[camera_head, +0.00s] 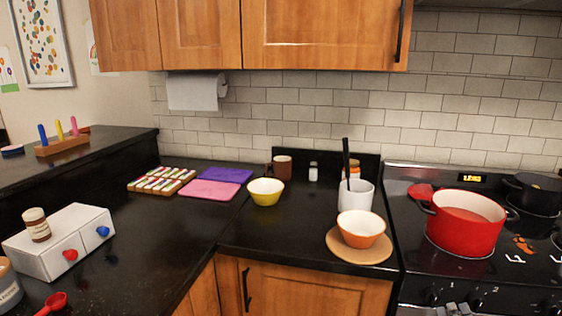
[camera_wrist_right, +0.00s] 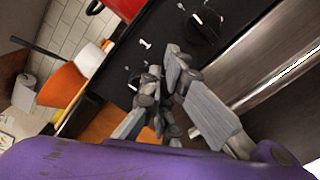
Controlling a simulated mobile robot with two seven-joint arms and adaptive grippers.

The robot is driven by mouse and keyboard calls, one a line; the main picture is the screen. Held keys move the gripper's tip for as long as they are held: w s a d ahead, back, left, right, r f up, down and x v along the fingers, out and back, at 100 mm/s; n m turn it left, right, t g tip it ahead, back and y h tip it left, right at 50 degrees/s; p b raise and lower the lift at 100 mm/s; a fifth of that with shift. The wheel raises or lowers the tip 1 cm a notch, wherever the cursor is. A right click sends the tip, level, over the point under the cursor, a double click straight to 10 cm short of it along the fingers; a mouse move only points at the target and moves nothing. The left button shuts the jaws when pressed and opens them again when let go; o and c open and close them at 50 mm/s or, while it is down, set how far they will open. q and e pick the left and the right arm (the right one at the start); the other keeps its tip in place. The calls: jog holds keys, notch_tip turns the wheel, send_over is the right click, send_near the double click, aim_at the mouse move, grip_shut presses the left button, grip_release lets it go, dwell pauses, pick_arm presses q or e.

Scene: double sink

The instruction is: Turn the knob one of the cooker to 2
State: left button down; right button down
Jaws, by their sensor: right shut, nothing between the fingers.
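The black cooker (camera_head: 412,240) stands at the right, with dark knobs along its front edge. The leftmost knob (camera_head: 430,298) shows at the bottom of the head view, and another knob (camera_head: 477,302) is to its right. My right gripper (camera_head: 454,309) is at the front panel, between and just in front of these knobs. In the right wrist view my right gripper (camera_wrist_right: 162,86) is shut and empty, close to the panel. A knob (camera_wrist_right: 204,24) shows beyond it; the area behind the fingers is partly hidden. My left gripper is not in view.
A red pot (camera_head: 466,225) and a black pot (camera_head: 535,192) sit on the cooktop. An orange bowl (camera_head: 361,229) on a round board and a white utensil cup (camera_head: 352,197) stand on the counter left of the cooker. A metal oven handle (camera_wrist_right: 245,88) runs below the panel.

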jog(key=v, duration=0.5)
